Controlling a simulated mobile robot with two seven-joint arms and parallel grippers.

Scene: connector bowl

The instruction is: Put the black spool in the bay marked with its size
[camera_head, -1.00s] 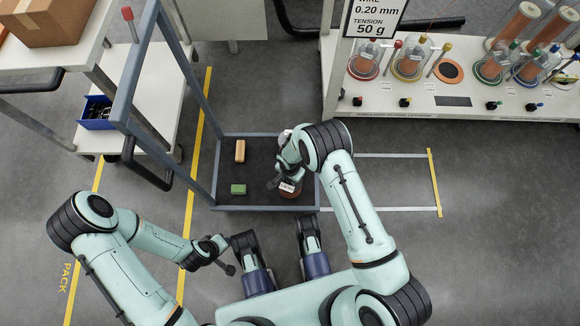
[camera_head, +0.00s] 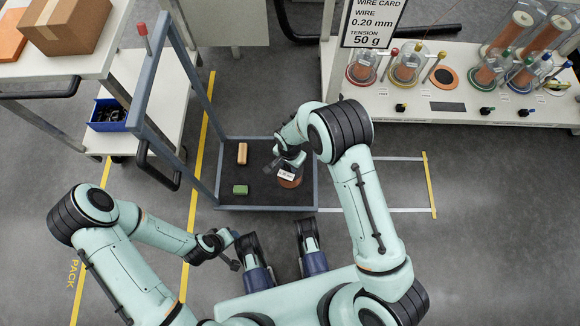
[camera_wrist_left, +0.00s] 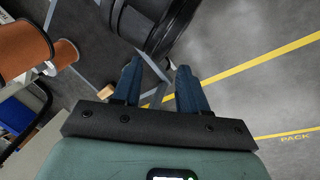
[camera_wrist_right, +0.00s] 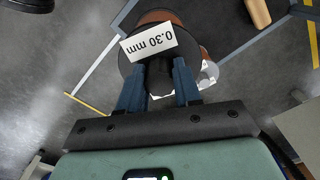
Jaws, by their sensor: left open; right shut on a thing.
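My right gripper (camera_head: 284,160) is shut on the black spool (camera_head: 289,178), which has dark flanges and copper-coloured wire. In the right wrist view the spool (camera_wrist_right: 159,18) carries a white label (camera_wrist_right: 148,45) reading 0.30 mm, upside down. The spool is over the dark tray of the blue-grey frame cart; its exact height is hard to tell. My left gripper (camera_head: 228,250) is open and empty, low at the left; its fingers also show in the left wrist view (camera_wrist_left: 158,68). The bays are on the white bench (camera_head: 425,104); their small tags are unreadable.
The cart tray (camera_head: 265,208) also holds a tan block (camera_head: 242,153) and a green block (camera_head: 240,189). Shelves with a cardboard box (camera_head: 68,22) stand left.

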